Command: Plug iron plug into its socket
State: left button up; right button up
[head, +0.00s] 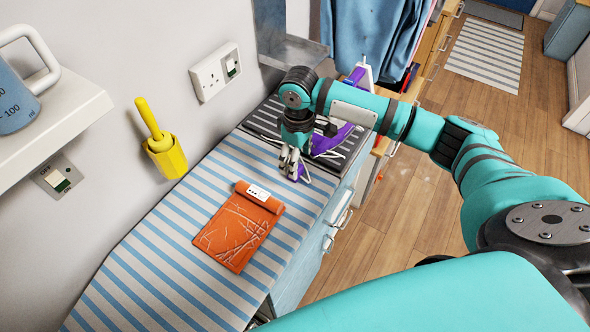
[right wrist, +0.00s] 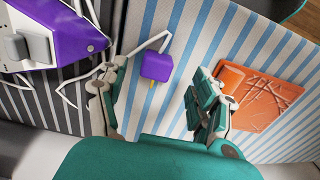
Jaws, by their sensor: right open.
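The plug (right wrist: 157,66) is a small purple block with a yellowish prong end and a white cord, lying on the blue-striped cloth in the right wrist view. The purple iron (head: 334,140) rests on a dark striped mat; its body also shows in the right wrist view (right wrist: 62,32). My right gripper (head: 290,163) is open over the cloth beside the iron. In the right wrist view its fingers (right wrist: 157,78) stand apart on either side of the plug. A white wall socket (head: 215,71) with a switch is above the cloth. My left gripper is out of view.
A second wall socket (head: 57,178) is below the white shelf (head: 60,125), which holds a jug (head: 18,95). A yellow holder (head: 167,157) hangs on the wall. An orange item (head: 237,235) lies on the cloth; bare cloth surrounds it. Clothes (head: 365,40) hang behind.

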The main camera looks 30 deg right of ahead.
notch_tip(320, 180, down, 5)
jog(key=shift+w+r+p, duration=0.15)
jog(key=shift+r+p, duration=0.05)
jog(key=shift+p, duration=0.3)
jog(key=shift+f, duration=0.2)
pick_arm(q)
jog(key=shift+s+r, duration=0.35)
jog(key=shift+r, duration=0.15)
pick_arm(e)
jog(key=c, duration=1.3)
